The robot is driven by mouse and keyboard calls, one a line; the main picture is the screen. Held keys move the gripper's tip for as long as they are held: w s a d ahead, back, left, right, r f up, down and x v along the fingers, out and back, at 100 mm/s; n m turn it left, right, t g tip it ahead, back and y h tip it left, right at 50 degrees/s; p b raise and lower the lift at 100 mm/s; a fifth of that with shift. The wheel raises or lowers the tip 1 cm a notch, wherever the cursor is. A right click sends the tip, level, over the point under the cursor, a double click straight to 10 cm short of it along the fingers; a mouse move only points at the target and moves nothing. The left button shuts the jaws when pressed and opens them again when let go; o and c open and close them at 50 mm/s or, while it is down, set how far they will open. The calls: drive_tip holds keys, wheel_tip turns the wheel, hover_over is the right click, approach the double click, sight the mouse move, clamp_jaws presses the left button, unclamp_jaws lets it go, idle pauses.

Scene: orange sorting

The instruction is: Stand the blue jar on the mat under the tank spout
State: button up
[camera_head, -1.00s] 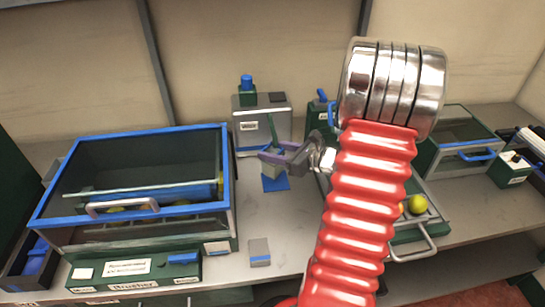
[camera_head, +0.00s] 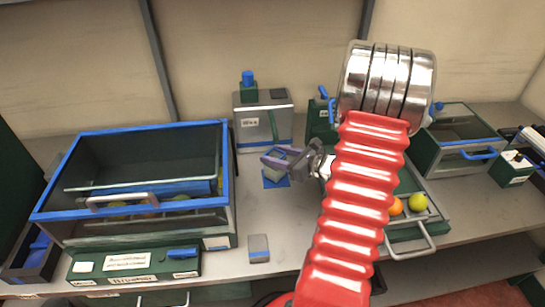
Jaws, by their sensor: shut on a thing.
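The tank (camera_head: 263,118) is a grey and green box with a blue cap, standing against the back wall. A green strip, perhaps its spout, runs down its front. The blue mat (camera_head: 269,184) lies on the table just in front of the tank. My gripper (camera_head: 275,160) is shut on a small pale jar with a bluish top (camera_head: 275,172), right over the mat. The jar looks slightly tilted. The fingers hide part of it, and I cannot tell whether its base touches the mat.
A large blue-rimmed case (camera_head: 135,190) fills the left. At right, a tray (camera_head: 420,235) holds orange and yellow fruit, beside a green box (camera_head: 465,140). The table between block and mat is clear.

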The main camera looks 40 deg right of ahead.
drive_tip(key=o, duration=1.2)
drive_tip(key=shift+f, duration=0.1)
drive_tip(key=v, duration=1.2)
drive_tip(key=shift+s, duration=0.2)
